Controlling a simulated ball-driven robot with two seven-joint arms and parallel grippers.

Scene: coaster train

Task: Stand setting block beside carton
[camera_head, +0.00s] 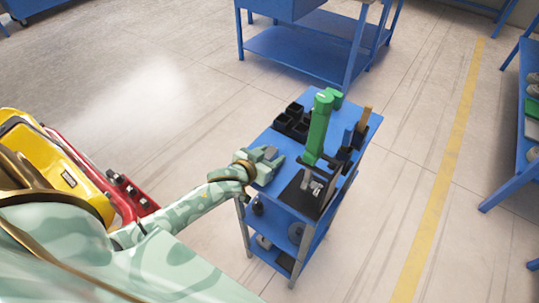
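My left gripper (271,161) reaches in from the left, over the near left edge of the blue cart's top (283,145). A small dark grey block-like shape (269,152) shows at its fingers. It may be the setting block, but I cannot tell if it is held or is part of the gripper. I cannot make out a carton on the cart. My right gripper is out of view.
A tall green press (319,128) on a dark base stands on the cart. Black bins (291,120) sit behind, and a dark holder with a wooden-handled tool (364,119) at the right. Lower shelves hold small dark parts.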

